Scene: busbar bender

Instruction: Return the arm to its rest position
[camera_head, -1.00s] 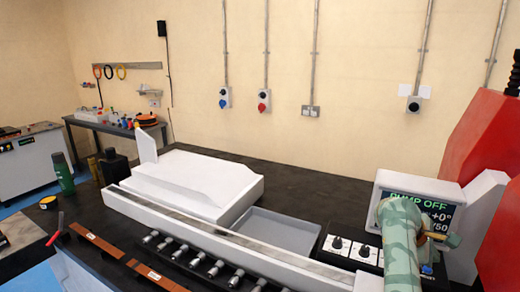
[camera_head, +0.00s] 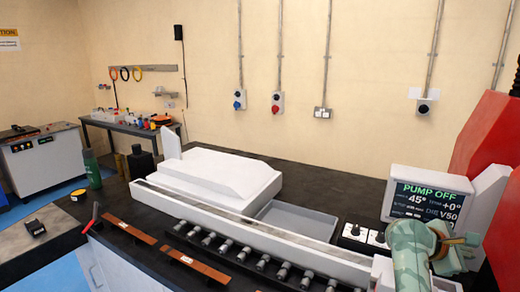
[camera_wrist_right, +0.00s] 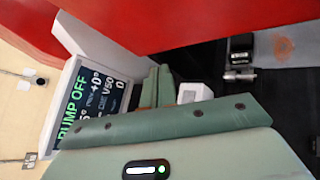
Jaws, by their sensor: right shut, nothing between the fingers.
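My right arm (camera_head: 410,256), in a green camouflage pattern, rises from the lower right edge of the head view. My right gripper (camera_head: 458,248) is just right of it, below the control screen (camera_head: 424,196). The screen reads PUMP OFF, 45°, +0° and V50. In the right wrist view my gripper's green fingers (camera_wrist_right: 157,84) lie side by side, shut and empty, close in view to the tilted screen (camera_wrist_right: 86,105). The arm hides part of the control panel (camera_head: 362,236). My left gripper is not in view.
The red machine body (camera_head: 480,140) stands right of the screen. A white machine bed (camera_head: 215,172), a grey tray (camera_head: 296,218) and a row of rollers (camera_head: 226,247) lie left of the arm.

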